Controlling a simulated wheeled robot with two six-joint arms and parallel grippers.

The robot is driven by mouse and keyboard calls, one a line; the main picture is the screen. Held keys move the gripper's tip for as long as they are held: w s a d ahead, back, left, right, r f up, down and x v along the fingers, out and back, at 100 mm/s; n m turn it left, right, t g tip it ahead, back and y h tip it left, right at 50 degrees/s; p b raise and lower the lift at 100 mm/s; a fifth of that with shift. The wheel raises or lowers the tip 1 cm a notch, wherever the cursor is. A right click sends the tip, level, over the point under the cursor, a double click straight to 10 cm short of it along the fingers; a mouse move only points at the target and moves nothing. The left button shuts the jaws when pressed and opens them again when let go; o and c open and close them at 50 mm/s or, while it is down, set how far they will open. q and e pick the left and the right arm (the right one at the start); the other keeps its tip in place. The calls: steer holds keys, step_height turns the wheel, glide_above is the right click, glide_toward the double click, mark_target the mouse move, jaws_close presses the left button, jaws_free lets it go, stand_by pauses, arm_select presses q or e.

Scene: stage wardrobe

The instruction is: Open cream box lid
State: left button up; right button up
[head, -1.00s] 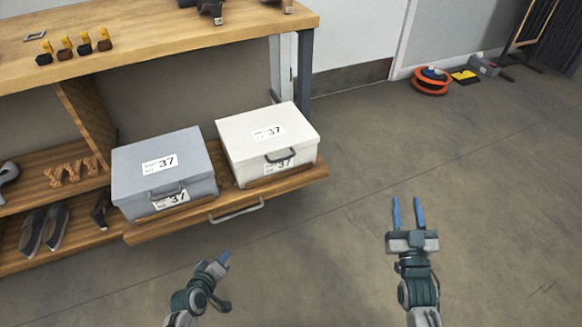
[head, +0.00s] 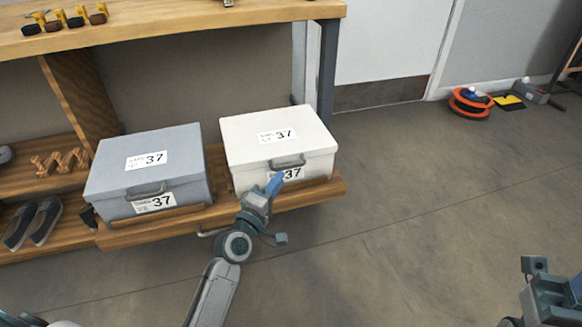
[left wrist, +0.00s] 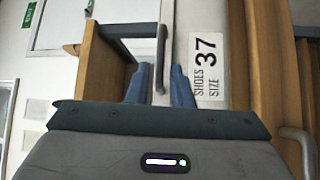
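The cream box (head: 247,155) stands on the pulled-out wooden shelf, with its lid (head: 250,126) down. A grey handle (head: 287,162) is on the front of the lid, and a size 37 label (head: 292,174) is partly hidden by my gripper. My left gripper (head: 275,184) is in front of the box, just below the handle. In the left wrist view, its blue fingers (left wrist: 161,88) are apart, with the handle bar (left wrist: 161,40) showing between them. I cannot tell whether they touch it.
A grey-blue box (head: 128,175) with its own handle stands close on the left. The shelf's front edge (head: 318,191) lies under the cream box. A wooden bench top (head: 180,30) overhangs behind.

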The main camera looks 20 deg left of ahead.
mark_target(288, 167)
arm_select(q)
steer(key=x, duration=0.6)
steer(key=shift+w, duration=0.35)
jaws_close()
